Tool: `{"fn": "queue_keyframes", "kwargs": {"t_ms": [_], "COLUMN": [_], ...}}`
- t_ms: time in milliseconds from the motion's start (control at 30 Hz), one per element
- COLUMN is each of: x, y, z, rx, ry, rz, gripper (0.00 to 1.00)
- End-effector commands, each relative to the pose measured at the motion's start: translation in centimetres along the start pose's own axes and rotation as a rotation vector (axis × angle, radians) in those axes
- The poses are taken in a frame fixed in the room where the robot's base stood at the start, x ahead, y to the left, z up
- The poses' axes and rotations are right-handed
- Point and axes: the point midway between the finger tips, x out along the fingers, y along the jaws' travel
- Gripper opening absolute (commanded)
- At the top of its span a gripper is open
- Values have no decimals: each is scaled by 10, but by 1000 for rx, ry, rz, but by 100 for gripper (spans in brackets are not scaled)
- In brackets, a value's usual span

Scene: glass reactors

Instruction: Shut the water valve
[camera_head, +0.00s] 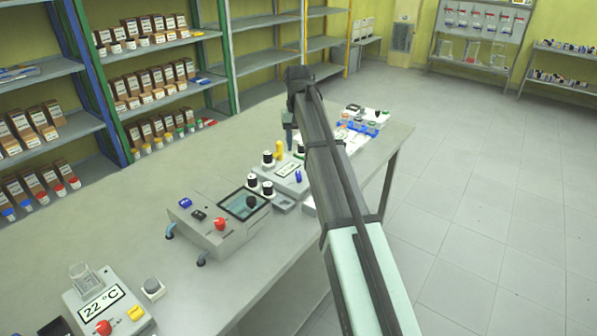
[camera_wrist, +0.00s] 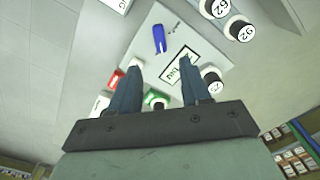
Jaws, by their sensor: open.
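A blue handle (camera_wrist: 159,38) stands on a pale panel (camera_wrist: 158,18) in the wrist view; it may be the water valve, but no marking tells me so. In the head view a small blue handle (camera_head: 298,176) shows on a grey box beside my arm. My gripper (camera_wrist: 160,75) is open, with its two dark fingers apart over the panel and nothing held between them. A green round part (camera_wrist: 155,98) shows between the fingers, farther off. A red part (camera_wrist: 115,78) lies left of the fingers. In the head view the arm hides part of the equipment.
Several black-and-white numbered knobs or caps (camera_wrist: 238,28) stand at the panel's right. A device with a red knob (camera_head: 220,224) and dark screen sits nearer on the bench (camera_head: 200,165). A 22 °C unit (camera_head: 100,305) with a beaker is at front left. Shelves stand behind.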

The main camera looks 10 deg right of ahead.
Motion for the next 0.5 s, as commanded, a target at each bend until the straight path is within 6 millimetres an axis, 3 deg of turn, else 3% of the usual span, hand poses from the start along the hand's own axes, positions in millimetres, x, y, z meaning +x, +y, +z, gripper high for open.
{"fn": "queue_keyframes", "kwargs": {"t_ms": [500], "x": [88], "y": [0], "z": [1], "rx": [0], "ry": [-2], "rz": [-1], "gripper": [47]}}
